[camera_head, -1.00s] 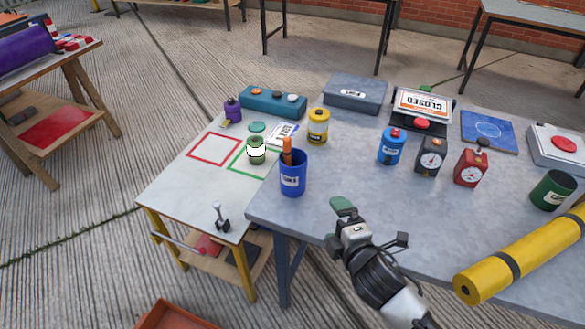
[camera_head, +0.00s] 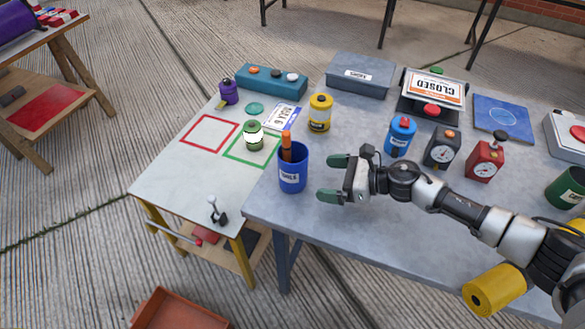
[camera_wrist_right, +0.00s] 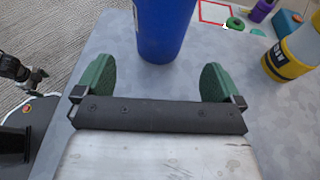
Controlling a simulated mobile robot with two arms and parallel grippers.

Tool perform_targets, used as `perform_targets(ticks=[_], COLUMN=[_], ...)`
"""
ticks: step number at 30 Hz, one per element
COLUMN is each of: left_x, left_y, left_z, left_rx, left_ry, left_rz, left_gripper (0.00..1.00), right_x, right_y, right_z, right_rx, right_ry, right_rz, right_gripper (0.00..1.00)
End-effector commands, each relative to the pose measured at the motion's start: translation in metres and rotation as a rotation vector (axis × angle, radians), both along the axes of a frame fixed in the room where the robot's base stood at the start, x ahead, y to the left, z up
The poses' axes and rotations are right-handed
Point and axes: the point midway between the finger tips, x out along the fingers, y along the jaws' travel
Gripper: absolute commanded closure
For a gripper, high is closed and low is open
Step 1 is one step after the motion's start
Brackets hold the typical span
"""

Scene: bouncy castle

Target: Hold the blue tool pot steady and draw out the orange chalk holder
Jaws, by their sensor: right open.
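The blue tool pot (camera_head: 293,181) stands upright near the left corner of the grey table. The orange chalk holder (camera_head: 286,148) stands in it, its upper part sticking out above the rim. My right gripper (camera_head: 332,178) is open and empty, just right of the pot, its green fingers pointing at it. In the right wrist view the pot (camera_wrist_right: 163,30) is ahead of and between the spread fingers (camera_wrist_right: 155,70), not touching them; its top and the chalk holder are out of frame. A dark end of my left arm shows small at that view's left edge; its jaws are unclear.
A yellow pot (camera_head: 320,113) stands behind the blue pot, and a blue canister (camera_head: 400,136) behind my right gripper. A lower white table (camera_head: 165,180) with red and green outlines adjoins on the left, holding a green jar (camera_head: 253,136). Bare grey tabletop lies in front of my right gripper.

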Motion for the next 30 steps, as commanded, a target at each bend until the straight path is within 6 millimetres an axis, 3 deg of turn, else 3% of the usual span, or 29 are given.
perform_targets(ticks=[15, 30], left_x=[-0.002, 0.002], left_y=[0.000, 0.000], left_z=[-0.018, -0.021], left_rx=[0.000, -0.001], left_ry=[0.004, -0.004], left_rz=[-0.001, -0.001], left_gripper=[0.02, 0.02], right_x=[0.020, 0.024], right_y=[0.066, 0.078], right_z=[-0.023, -0.024], right_rx=[0.002, 0.003], right_ry=[0.001, 0.002], right_rz=[-0.002, -0.003], right_gripper=[0.02, 0.02])
